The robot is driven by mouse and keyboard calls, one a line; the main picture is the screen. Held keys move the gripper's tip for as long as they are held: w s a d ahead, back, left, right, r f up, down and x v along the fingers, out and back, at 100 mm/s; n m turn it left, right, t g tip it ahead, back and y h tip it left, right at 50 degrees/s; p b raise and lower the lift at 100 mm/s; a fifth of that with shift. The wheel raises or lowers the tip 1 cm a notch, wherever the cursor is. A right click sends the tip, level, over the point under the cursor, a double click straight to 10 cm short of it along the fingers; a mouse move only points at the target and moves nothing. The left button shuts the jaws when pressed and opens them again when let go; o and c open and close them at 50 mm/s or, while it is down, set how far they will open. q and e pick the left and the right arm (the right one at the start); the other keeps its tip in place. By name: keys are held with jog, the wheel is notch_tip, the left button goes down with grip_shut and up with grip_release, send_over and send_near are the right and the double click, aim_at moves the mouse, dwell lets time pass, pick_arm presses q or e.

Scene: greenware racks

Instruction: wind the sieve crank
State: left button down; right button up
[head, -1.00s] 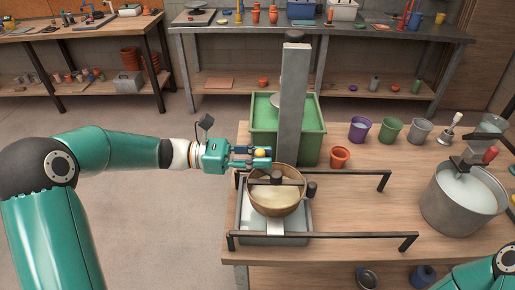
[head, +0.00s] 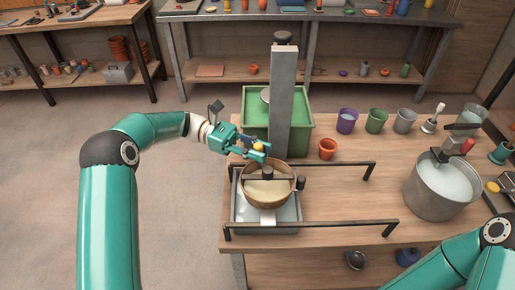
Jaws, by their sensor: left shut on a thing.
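The sieve (head: 268,193) is a round brown bowl with a pale inside, set over a grey tray between two dark rails on the workbench. A dark bar crosses it, with a black knob (head: 301,183) at its right rim. My left gripper (head: 257,151) is just behind the sieve's far rim, its fingers pointing right and down. It is shut on a small yellow knob (head: 258,147), partly hidden by the fingers. How this knob joins the crank is hidden. My right arm enters at the lower right, and its gripper is out of view.
A grey post (head: 284,100) stands behind the sieve, before a green tub (head: 303,130). An orange pot (head: 327,149) and several cups stand to the right. A large metal pot (head: 437,195) is near the right end. The bench front right of the rails is clear.

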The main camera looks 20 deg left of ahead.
pick_arm(q)
jog(key=shift+r, duration=0.1)
jog(key=c, duration=1)
grip_release()
jog(key=shift+o, duration=0.2)
jog(key=w+a, duration=0.1)
jog(key=a, duration=0.6)
jog(key=shift+w+a, duration=0.2)
jog(key=shift+w, duration=0.05)
